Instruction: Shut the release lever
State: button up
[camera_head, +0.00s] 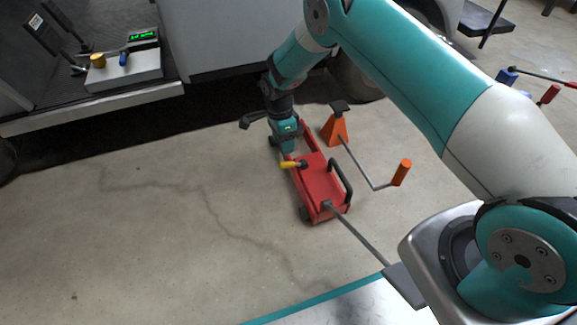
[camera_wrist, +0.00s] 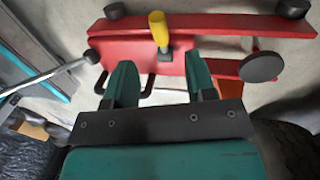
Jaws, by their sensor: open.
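The release lever (camera_head: 289,165) is a short yellow handle on top of a red floor jack (camera_head: 318,186), pointing left in the head view. In the wrist view the yellow lever (camera_wrist: 159,31) stands at upper centre against the red body (camera_wrist: 135,50). My gripper (camera_head: 289,148) is open, fingers down, just behind the lever in the head view. In the wrist view its two teal fingers (camera_wrist: 160,70) are spread, with the lever beyond them and nothing between them. Whether a finger touches the jack cannot be told.
An orange stand (camera_head: 335,129) and a grey crank with an orange grip (camera_head: 402,172) lie to the jack's right. The jack's long grey handle (camera_head: 357,236) reaches toward me. A control box (camera_head: 124,70) stands at upper left. Floor left of the jack is clear.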

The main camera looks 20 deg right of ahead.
aim_at(286, 162)
jog(key=f+b, duration=0.1)
jog(key=f, duration=0.1)
jog(key=s+f+b, duration=0.1)
jog(key=f, duration=0.2)
jog(key=f+b, duration=0.1)
jog(key=f, duration=0.2)
jog(key=shift+s+d, duration=0.1)
jog(key=shift+s, duration=0.15)
jog(key=shift+r, duration=0.1)
